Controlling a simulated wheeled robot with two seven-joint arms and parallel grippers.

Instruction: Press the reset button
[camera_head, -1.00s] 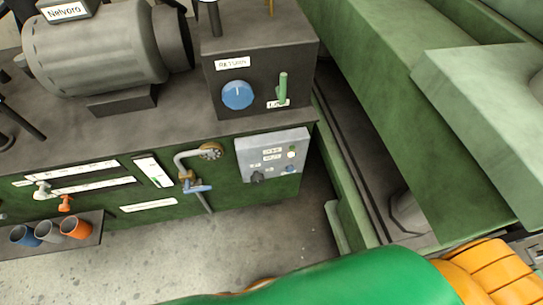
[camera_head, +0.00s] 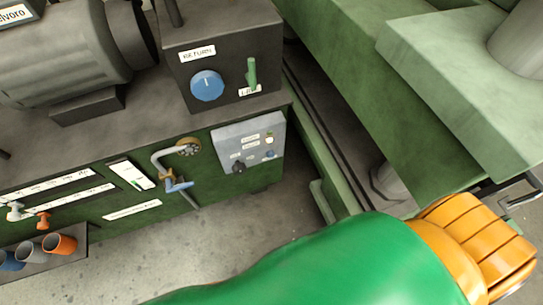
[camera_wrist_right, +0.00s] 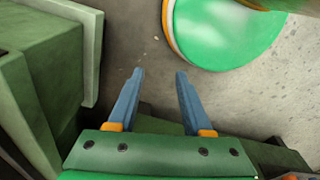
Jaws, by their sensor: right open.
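A small grey control panel (camera_head: 232,133) is fixed to the front of the dark green machine in the head view. My right gripper (camera_wrist_right: 159,72) is open and empty in the right wrist view, above bare floor. The panel is not in that view. In the head view my right arm crosses the lower right, well apart from the panel. My left gripper is not in view.
A valve with a blue handle (camera_head: 178,184) sticks out left of the panel. Above stands a dark box with a blue dial (camera_head: 207,86) and a green lever (camera_head: 252,73). Cups (camera_head: 60,244) sit at lower left. Large green machinery (camera_head: 400,130) fills the right. Floor below the panel is clear.

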